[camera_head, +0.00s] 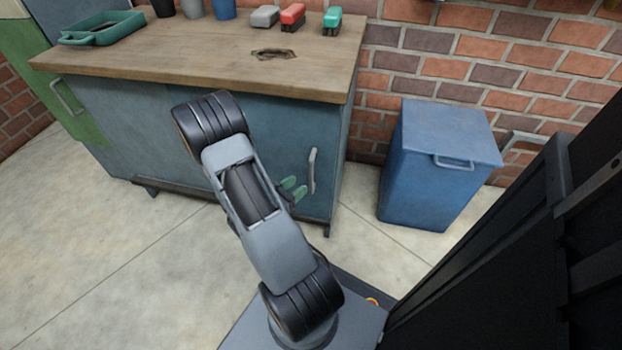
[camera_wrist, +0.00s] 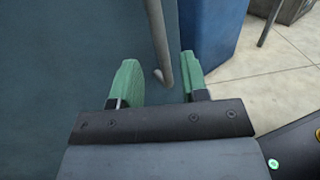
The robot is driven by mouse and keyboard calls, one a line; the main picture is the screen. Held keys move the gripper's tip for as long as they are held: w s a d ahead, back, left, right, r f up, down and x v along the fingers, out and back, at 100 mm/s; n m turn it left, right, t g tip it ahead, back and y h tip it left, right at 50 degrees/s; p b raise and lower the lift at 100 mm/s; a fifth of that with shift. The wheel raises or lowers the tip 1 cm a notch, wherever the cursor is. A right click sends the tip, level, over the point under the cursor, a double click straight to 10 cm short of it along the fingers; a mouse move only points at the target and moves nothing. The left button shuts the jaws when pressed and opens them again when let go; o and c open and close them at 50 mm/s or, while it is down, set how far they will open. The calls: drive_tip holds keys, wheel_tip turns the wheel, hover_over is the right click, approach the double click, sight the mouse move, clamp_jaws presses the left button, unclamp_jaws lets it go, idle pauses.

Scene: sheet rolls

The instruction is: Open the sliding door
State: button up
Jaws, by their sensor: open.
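The blue-grey cabinet has a sliding door (camera_head: 270,125) at its right part, with an upright metal handle (camera_head: 312,171) near its right edge. In the wrist view the handle (camera_wrist: 158,40) comes down between the two green fingertips of my gripper (camera_wrist: 158,78). The fingers are apart, one on each side of the handle's lower end, and I see no clear contact. In the head view my gripper (camera_head: 293,189) is just left of the handle, partly hidden behind my arm. The door looks closed, but my arm hides much of its front.
A wooden worktop (camera_head: 190,50) covers the cabinet and carries a green tray (camera_head: 100,28), cups and small staplers. A second metal handle (camera_head: 67,97) is at the cabinet's far left. A blue lidded bin (camera_head: 435,165) stands to the right, with clear floor between.

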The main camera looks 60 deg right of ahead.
drive_tip(key=b, duration=0.1)
hover_over(311, 193)
drive_tip(key=shift+w+d, duration=0.15)
drive_tip(key=shift+d, duration=0.2)
drive_tip(key=shift+c, duration=0.5)
clamp_jaws()
